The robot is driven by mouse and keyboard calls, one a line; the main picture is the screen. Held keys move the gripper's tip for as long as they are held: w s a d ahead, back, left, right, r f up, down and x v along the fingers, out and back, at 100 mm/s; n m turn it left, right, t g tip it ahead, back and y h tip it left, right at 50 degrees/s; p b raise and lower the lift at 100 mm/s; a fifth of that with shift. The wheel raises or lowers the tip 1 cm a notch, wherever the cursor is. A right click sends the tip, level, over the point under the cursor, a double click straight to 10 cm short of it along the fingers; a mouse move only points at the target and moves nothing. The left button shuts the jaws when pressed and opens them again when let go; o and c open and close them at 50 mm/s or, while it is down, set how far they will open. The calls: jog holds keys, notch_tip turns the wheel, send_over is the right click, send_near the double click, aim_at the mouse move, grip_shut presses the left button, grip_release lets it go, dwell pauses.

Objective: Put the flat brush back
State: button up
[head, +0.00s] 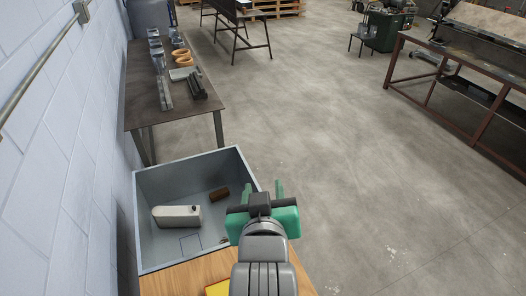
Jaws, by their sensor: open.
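My gripper (264,190) is green and dark grey, with its two fingers apart and nothing visible between them. It is over the right side of a grey open bin (152,254). I cannot clearly make out a flat brush. A small brown piece (219,194) lies on the bin floor, left of my gripper, and could be a brush or a block. Another small brownish bit (224,240) shows at my gripper's left edge, mostly hidden. A thin dark square outline (191,245) is on the bin floor near the front.
A pale rounded case (177,216) lies in the bin. The bin's walls stand around these things. A wooden surface (180,283) with a yellow item (217,288) is in front. A dark table (140,103) with several parts stands behind, along the white wall (60,150).

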jog(key=s+r+m+t+p, duration=0.1)
jog(key=s+r+t, duration=0.4)
jog(key=r, duration=1.1)
jog(key=s+r+m+t+p, duration=0.1)
jog(key=s+r+t+p, duration=0.3)
jog(key=s+r, duration=0.6)
notch_tip(320, 180, up, 6)
jog(key=shift+r+t+p, duration=0.2)
jog(key=shift+t+p, duration=0.15)
jog(key=shift+t, duration=0.25)
jog(key=shift+a, duration=0.1)
